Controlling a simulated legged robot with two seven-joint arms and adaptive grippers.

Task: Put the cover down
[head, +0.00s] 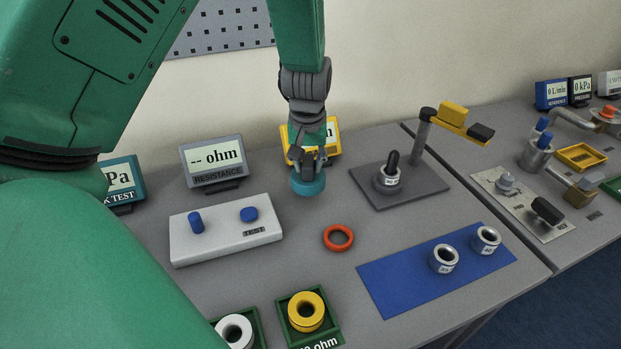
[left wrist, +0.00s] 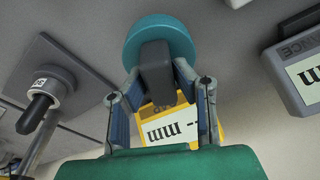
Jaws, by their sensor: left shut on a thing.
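The cover looks to be the teal round piece (head: 308,185) under my left gripper (head: 308,160). It also shows in the left wrist view (left wrist: 158,33), a teal disc with a dark block-shaped grip. The left gripper is shut on the dark grip, with a finger on each side. The cover hangs over the grey table (head: 290,215), in front of a yellow display; whether it touches the table I cannot tell. My right gripper is not in view.
A red ring (head: 338,237) lies in front. A white box (head: 225,230) with blue knobs stands left, a grey plate (head: 425,180) with a post right. A blue mat (head: 400,287) holds two metal rings. Green trays (head: 328,300) stand at the front edge. Bare table surrounds the red ring.

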